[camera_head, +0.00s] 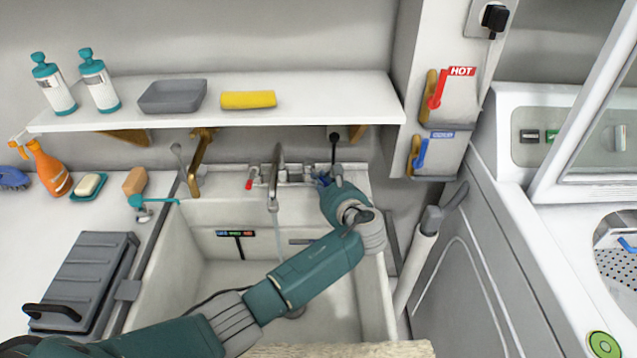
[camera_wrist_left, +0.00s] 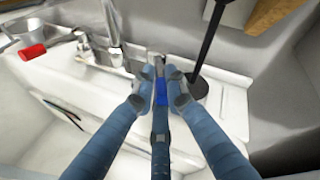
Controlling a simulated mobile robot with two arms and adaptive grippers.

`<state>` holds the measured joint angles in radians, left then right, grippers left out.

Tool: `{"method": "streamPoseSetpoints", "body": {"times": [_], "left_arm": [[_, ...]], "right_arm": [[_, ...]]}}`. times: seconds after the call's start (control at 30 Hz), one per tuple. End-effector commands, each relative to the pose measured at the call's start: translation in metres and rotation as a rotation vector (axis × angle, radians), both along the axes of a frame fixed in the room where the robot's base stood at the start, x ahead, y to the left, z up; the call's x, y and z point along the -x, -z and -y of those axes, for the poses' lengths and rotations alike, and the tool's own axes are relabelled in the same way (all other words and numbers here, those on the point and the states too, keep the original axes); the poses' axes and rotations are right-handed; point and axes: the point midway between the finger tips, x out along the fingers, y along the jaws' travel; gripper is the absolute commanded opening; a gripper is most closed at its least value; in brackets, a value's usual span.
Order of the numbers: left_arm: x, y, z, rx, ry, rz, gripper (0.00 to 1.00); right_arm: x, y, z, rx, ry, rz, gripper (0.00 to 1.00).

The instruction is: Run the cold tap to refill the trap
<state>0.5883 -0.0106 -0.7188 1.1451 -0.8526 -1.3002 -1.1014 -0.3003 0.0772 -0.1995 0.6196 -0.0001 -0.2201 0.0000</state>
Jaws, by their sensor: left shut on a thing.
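A metal tap (camera_head: 275,178) stands at the back of a white sink (camera_head: 172,245); its spout (camera_wrist_left: 112,22) also shows in the left wrist view. A thin pale stream (camera_head: 279,238) runs down from the spout into the basin. The red hot handle (camera_head: 249,184) is on the tap's left; it also shows in the wrist view (camera_wrist_left: 33,51). My left gripper (camera_head: 326,182) reaches over the basin to the tap's right side. Its fingers (camera_wrist_left: 160,82) are shut on the blue cold handle (camera_wrist_left: 161,93), which they partly hide. My right gripper is out of view.
Red (camera_head: 438,90) and blue (camera_head: 421,153) wall levers are at the right. A dark upright rod (camera_wrist_left: 208,40) stands close beside my fingers.

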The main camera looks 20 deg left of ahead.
Motion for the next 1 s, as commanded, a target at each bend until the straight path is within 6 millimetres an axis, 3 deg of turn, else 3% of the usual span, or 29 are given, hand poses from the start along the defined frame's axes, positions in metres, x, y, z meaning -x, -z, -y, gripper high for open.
{"method": "streamPoseSetpoints", "body": {"times": [0.1, 0.13, 0.2, 0.6, 1.0], "left_arm": [[0.0, 0.002, 0.003, 0.005, 0.007, -0.003, 0.0], [0.0, 0.002, 0.003, 0.006, 0.008, -0.004, 0.16], [0.0, 0.002, 0.003, 0.005, 0.007, -0.003, 0.3], [0.005, -0.001, 0.006, 0.004, 0.005, -0.001, 0.3], [0.065, -0.025, 0.05, 0.007, 0.008, -0.003, 0.3]], "right_arm": [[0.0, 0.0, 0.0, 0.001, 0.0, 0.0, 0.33], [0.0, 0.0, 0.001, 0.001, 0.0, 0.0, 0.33], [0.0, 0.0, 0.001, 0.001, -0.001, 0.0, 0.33], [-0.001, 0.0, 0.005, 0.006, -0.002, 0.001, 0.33], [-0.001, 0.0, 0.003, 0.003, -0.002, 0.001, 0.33]]}}
